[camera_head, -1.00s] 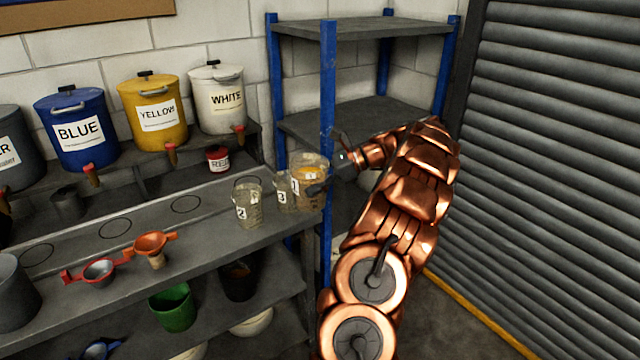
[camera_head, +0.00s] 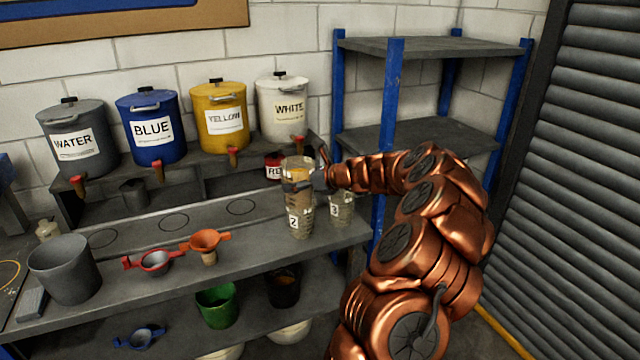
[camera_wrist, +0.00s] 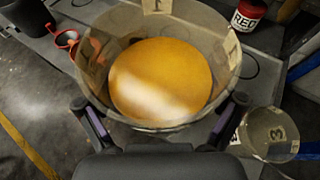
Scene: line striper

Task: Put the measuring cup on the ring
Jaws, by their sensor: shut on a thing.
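My gripper (camera_head: 303,184) is shut on a clear measuring cup (camera_head: 299,167) holding yellow-orange liquid. In the wrist view the cup (camera_wrist: 232,62), labelled 1, sits upright between the two fingers (camera_wrist: 162,112). It is held above the shelf and overlaps the top of cup 2 (camera_head: 299,222) in the head view; the gap between them cannot be told. Cup 3 (camera_head: 341,209) stands to the right, and shows at lower right in the wrist view (camera_wrist: 268,135). Dark rings are marked on the shelf: right (camera_head: 241,207), middle (camera_head: 173,222) and left (camera_head: 103,238). All three are empty.
Paint drums stand behind: water (camera_head: 75,142), blue (camera_head: 150,128), yellow (camera_head: 218,118), white (camera_head: 283,108). A red can (camera_head: 272,167) is near the cup.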

